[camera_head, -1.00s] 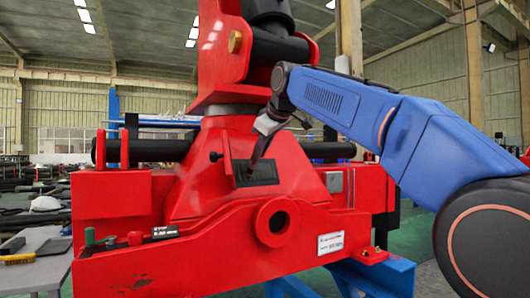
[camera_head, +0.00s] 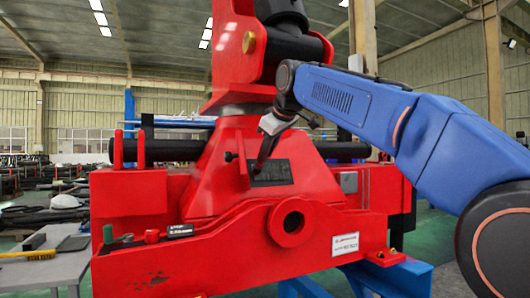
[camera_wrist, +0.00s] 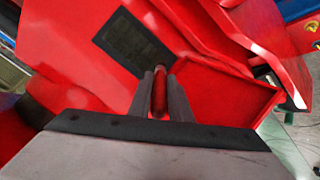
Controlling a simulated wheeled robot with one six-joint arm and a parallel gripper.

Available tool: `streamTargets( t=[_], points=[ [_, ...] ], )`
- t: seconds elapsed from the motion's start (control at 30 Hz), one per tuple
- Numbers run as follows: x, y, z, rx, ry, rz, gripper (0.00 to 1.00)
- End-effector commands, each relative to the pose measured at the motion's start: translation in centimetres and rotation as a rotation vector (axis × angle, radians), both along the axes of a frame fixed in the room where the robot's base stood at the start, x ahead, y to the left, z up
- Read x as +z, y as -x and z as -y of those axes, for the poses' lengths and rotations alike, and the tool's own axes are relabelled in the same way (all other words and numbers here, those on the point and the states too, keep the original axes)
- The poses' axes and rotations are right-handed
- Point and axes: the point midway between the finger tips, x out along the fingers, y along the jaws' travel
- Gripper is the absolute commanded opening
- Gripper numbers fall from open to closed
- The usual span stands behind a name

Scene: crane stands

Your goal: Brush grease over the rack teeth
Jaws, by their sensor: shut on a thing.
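My gripper (camera_head: 272,126) is shut on a slim brush (camera_head: 265,152) in front of the red crane body (camera_head: 222,185). The brush's red handle (camera_wrist: 160,92) sits between the two grey fingers in the wrist view. Its lower end is at the left part of a dark rectangular panel (camera_head: 276,174) on the sloped red face. This panel, likely the rack teeth, also shows beyond the fingers in the wrist view (camera_wrist: 132,40). I cannot tell whether the bristles touch it; they are hidden in the wrist view. Separate teeth and grease cannot be made out clearly.
A red beam with a round boss (camera_head: 293,222) stands out below the panel. A grey table (camera_head: 50,272) holds a yellow brush (camera_head: 28,254). Blue stands (camera_head: 400,278) support the right side.

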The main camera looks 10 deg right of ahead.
Motion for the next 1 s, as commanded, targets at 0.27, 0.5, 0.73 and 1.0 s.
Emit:
streamTargets(
  t=[0.27,0.5,0.73,1.0],
  points=[
    [0.0,-0.6,2.0,-0.002,0.000,0.000,0.00],
    [0.0,-0.8,2.7,-0.001,0.001,0.000,0.00],
    [0.0,-1.3,4.0,-0.001,0.001,0.000,0.00],
    [0.0,-1.9,5.7,-0.001,0.001,0.000,0.00]
  ],
)
